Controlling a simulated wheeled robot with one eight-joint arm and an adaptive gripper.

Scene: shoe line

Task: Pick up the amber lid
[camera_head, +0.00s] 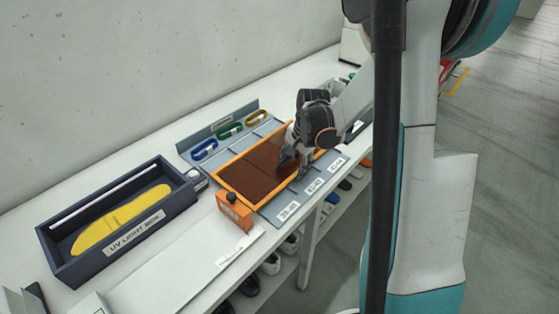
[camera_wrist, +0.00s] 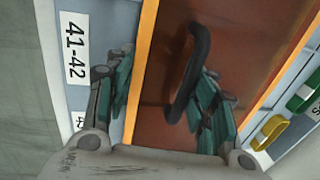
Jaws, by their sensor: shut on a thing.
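The amber lid (camera_head: 255,172) is a brown, see-through panel in an orange frame. It looks flat over a blue-grey tray (camera_head: 271,214) on the bench. In the wrist view the brown panel (camera_wrist: 230,45) fills the middle, with a black bar handle (camera_wrist: 199,55) on it. My gripper (camera_head: 293,164) is down at the lid's right part. In the wrist view my gripper (camera_wrist: 167,72) has its fingers on either side of the handle, closed on the lid. The handle meets the right finger; contact at the left finger is unclear. Any gap beneath the lid cannot be told.
An orange box with a black knob (camera_head: 235,212) stands at the lid's near left corner. A dark UV light box (camera_head: 127,243) with a yellow insole is further left. Shoes sit on a shelf below.

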